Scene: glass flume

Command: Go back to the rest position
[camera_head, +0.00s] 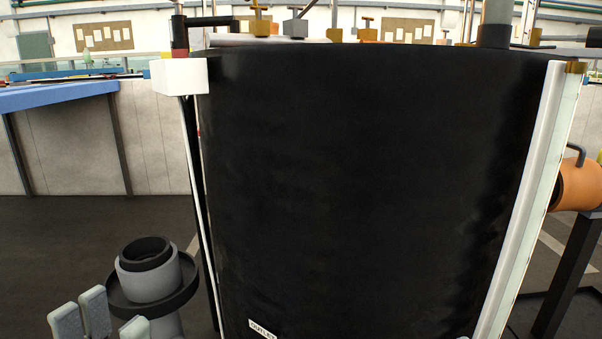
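My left gripper (98,318) is at the bottom left edge, with only its grey fingers in view. The fingers point up, stand apart, and hold nothing that I can see. My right gripper is out of view. A large black panel (360,190) fills the middle, with an "OUTLET" label (262,330) at its lower left. The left gripper is left of this panel and apart from it in the picture.
A grey cylinder with a black ring (150,268) stands just behind the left fingers. A white block (179,76) sits at the panel's upper left. A pale upright strip (535,200) edges its right side, near an orange cylinder (578,186). Dark floor shows at left.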

